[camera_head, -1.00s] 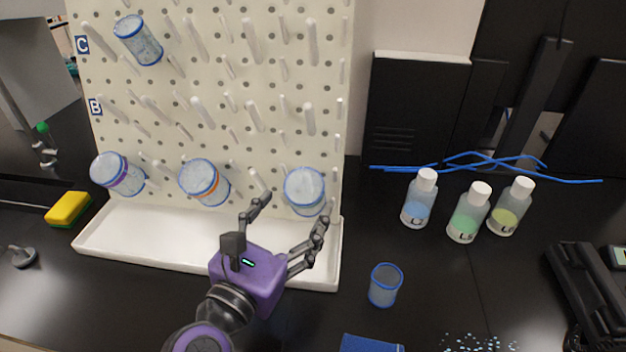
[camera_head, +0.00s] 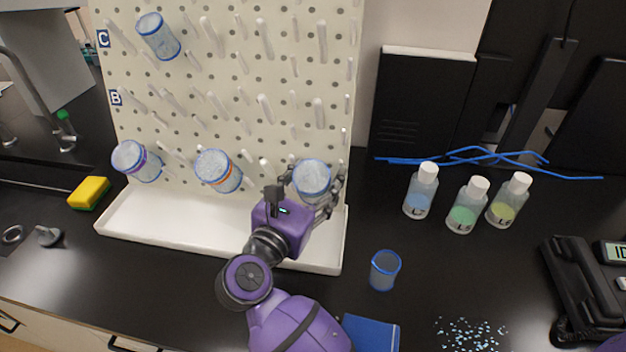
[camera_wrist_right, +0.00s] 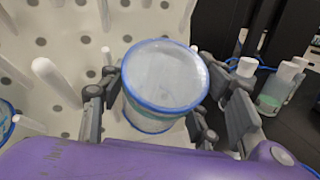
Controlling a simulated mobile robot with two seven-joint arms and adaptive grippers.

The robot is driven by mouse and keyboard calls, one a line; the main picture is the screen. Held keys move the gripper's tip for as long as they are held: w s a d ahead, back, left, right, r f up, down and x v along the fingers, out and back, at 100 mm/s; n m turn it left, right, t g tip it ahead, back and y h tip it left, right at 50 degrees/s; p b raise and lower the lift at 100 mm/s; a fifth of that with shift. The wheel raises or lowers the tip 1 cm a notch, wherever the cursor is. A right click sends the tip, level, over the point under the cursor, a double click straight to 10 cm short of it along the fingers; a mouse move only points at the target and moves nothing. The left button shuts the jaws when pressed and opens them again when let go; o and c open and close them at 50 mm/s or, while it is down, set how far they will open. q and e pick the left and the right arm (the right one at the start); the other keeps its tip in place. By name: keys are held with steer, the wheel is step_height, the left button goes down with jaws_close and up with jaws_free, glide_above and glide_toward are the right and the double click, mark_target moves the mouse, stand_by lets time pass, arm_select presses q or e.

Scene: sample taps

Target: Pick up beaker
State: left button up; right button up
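A clear beaker (camera_head: 313,178) with a blue rim hangs tilted on the lower right of the pegboard. It also shows in the right wrist view (camera_wrist_right: 165,75), its round end facing the camera. My right gripper (camera_head: 312,192) is at this beaker, with its fingers spread on both sides of it. In the right wrist view the gripper (camera_wrist_right: 165,110) is open around the beaker, with a gap at the left finger; contact on the right is unclear. My left gripper is not in view.
Other beakers hang on the pegboard (camera_head: 225,85): blue-rimmed (camera_head: 158,37), purple-banded (camera_head: 137,161), orange-banded (camera_head: 218,170). A white tray (camera_head: 165,230) lies below. A blue-rimmed cup (camera_head: 385,270) stands on the black counter, with three capped bottles (camera_head: 467,205) behind.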

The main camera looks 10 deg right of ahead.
steer(key=c, duration=0.5)
steer(key=shift+r, duration=0.15)
steer(key=shift+c, duration=0.2)
steer(key=shift+r, duration=0.2)
step_height(320, 180, up, 2)
steer(key=shift+r, duration=0.1)
steer(key=s+a+r, duration=0.1)
steer(key=r, duration=0.1)
steer(key=s+a+r, duration=0.1)
steer(key=s+a+r+b, duration=0.1)
steer(key=s+r, duration=0.1)
steer(key=shift+r, duration=0.35)
steer(key=s+a+r+b, duration=0.1)
steer(key=s+a+r, duration=0.3)
steer(key=s, duration=0.3)
steer(key=shift+s+a+r+b, duration=0.2)
steer(key=shift+a+b, duration=0.15)
steer(key=shift+a, duration=0.4)
